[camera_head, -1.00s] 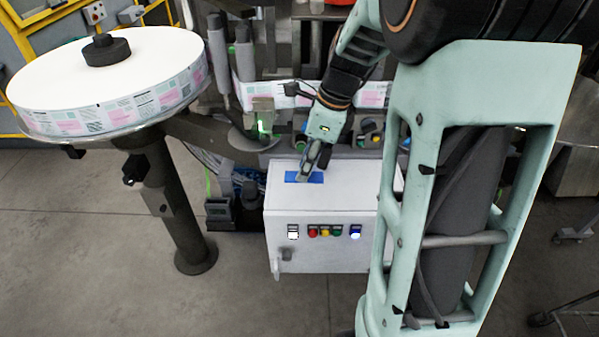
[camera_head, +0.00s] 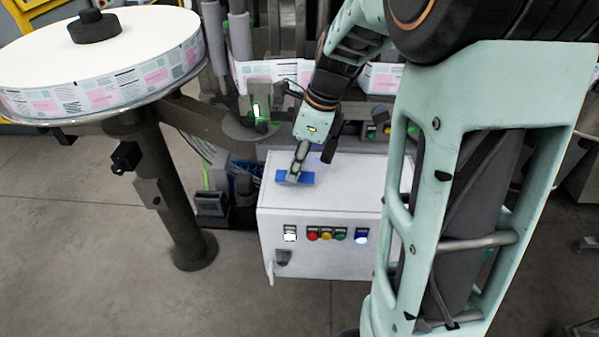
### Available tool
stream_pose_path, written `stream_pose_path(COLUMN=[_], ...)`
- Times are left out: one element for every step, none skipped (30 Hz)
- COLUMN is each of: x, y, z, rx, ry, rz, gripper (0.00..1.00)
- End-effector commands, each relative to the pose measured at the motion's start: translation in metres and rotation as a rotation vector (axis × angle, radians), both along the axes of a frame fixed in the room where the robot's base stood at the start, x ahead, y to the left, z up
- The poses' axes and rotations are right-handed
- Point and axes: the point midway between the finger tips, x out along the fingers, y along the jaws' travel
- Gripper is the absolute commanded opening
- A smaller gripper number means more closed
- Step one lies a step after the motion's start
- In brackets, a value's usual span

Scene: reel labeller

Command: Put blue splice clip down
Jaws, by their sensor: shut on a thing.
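A flat blue rectangle (camera_head: 307,179) shows on the white top of the control cabinet (camera_head: 350,180), near its left side. My gripper (camera_head: 294,178) points down at it, with its fingertips over the left part of the blue. The gripper is shut on the blue splice clip. The fingers hide most of what they hold, and I cannot tell the clip apart from the blue area under it. I cannot tell whether the clip touches the cabinet top.
The cabinet front has coloured buttons (camera_head: 326,234). A large label reel (camera_head: 100,75) on a dark stand (camera_head: 165,190) is at the left. The labeller's rollers and label web (camera_head: 270,73) are behind the cabinet. The cabinet top is bare right of the blue.

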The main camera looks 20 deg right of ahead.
Motion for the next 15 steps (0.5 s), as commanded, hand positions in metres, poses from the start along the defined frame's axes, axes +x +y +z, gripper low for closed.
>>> stream_pose_path(x=[-0.0008, -0.001, -0.0012, -0.0014, -0.0015, -0.0015, -0.0015, -0.0015, -0.0014, -0.0014, -0.0015, -0.0015, -0.0014, -0.0015, -0.0016], y=[0.0026, 0.0038, 0.0052, 0.006, 0.0066, 0.0071, 0.0073, 0.0074, 0.0072, 0.0072, 0.0072, 0.0072, 0.0072, 0.0071, 0.0071], z=[-0.0132, -0.0162, -0.0192, -0.0206, -0.0213, -0.0214, -0.0209, -0.0203, -0.0196, -0.0194, -0.0193, -0.0193, -0.0194, -0.0199, -0.0212], rx=[0.0, 0.0, 0.0, 0.0, 0.0, 0.0, 0.0, 0.0, 0.0, 0.0, 0.0, 0.0, 0.0, 0.0, 0.0], ry=[0.001, 0.001, 0.0, 0.0, 0.0, 0.0, 0.0, 0.0, 0.0, 0.0, 0.0, 0.0, 0.0, 0.0, 0.0], rz=[0.001, 0.001, 0.0, 0.0, 0.0, -0.001, -0.001, -0.001, -0.001, -0.001, -0.001, -0.001, -0.001, -0.001, -0.001], gripper=[0.05, 0.05, 0.05, 0.05, 0.05, 0.05, 0.05, 0.05, 0.05, 0.05, 0.05, 0.05, 0.05, 0.05, 0.05])
